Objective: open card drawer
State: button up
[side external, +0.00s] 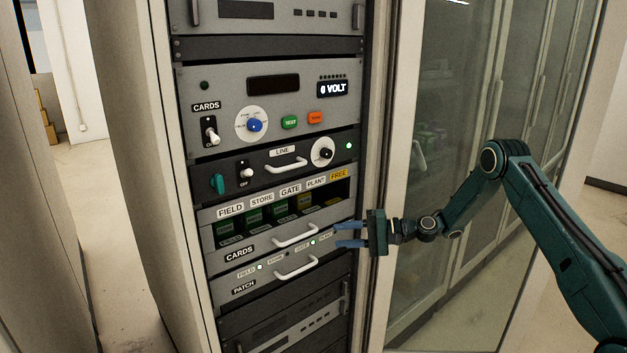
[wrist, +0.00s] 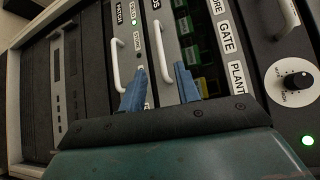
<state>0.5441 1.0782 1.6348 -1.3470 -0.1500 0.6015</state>
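The card drawer (side external: 238,241) is a grey panel marked CARDS in the rack; it looks about flush with the panels around it. Its white bar handle (side external: 295,236) is bare in the side view. My gripper (side external: 337,235) is open and empty, with two blue fingers at the right end of this handle. In the wrist view the handle (wrist: 160,45) runs between the fingertips of my gripper (wrist: 161,70). I see no contact, and cannot tell how deep the fingers reach. Green cards (side external: 254,215) stand in the bay above the drawer front.
The PATCH panel's white handle (side external: 296,268) lies just below, close to the lower finger. Above is the LINE drawer with its handle (side external: 286,165) and a black knob (side external: 322,152). The rack's right post and a glass door (side external: 440,100) lie on the arm's side.

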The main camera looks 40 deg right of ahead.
aim_at(302, 238)
jog(key=x, duration=1.2)
grip_shut()
